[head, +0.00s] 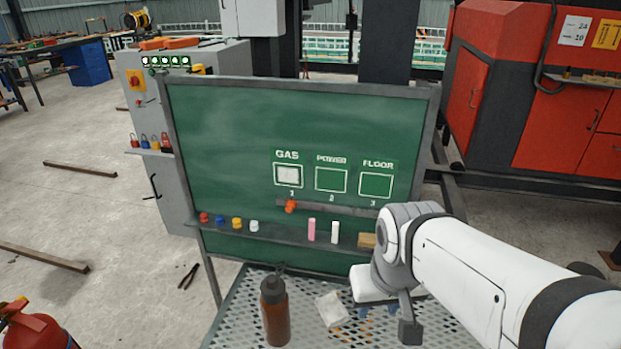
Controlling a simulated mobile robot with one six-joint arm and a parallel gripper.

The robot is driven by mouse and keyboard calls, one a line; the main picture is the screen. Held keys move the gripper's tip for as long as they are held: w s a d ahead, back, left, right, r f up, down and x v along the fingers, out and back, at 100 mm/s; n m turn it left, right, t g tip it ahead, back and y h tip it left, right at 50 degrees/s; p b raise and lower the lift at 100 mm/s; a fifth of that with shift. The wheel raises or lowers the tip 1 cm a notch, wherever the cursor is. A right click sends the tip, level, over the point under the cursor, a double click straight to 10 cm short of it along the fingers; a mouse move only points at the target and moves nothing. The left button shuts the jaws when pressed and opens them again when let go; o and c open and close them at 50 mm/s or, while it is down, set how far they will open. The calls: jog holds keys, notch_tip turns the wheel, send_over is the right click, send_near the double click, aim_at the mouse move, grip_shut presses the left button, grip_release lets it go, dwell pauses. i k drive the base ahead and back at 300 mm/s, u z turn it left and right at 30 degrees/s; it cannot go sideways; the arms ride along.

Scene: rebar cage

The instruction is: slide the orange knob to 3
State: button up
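The orange knob (290,206) sits at the left end of a dark slide rail (325,208) on the green board (220,150), under the mark 1. The marks 1, 2 and 3 run left to right below boxes labelled GAS, POWER and FLOOR. The GAS box (288,175) is filled pale; the other two show green. The mark 3 (373,203) is near the rail's right end, just left of my arm. My gripper (385,312) is below and right of the knob, in front of the board and apart from it. My wrist partly hides it; its opening is unclear.
A ledge (275,236) under the rail holds colored magnets, pink and white sticks and a tan block (367,240). A brown bottle (275,310) and a white packet (332,309) are on the perforated table (236,318). Space before the knob is clear.

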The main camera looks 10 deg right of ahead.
aim_at(290, 204)
jog(key=z, duration=1.35)
jog(key=k, duration=1.5)
jog(key=u, duration=0.75)
jog(key=i, duration=1.7)
jog(key=u, duration=0.05)
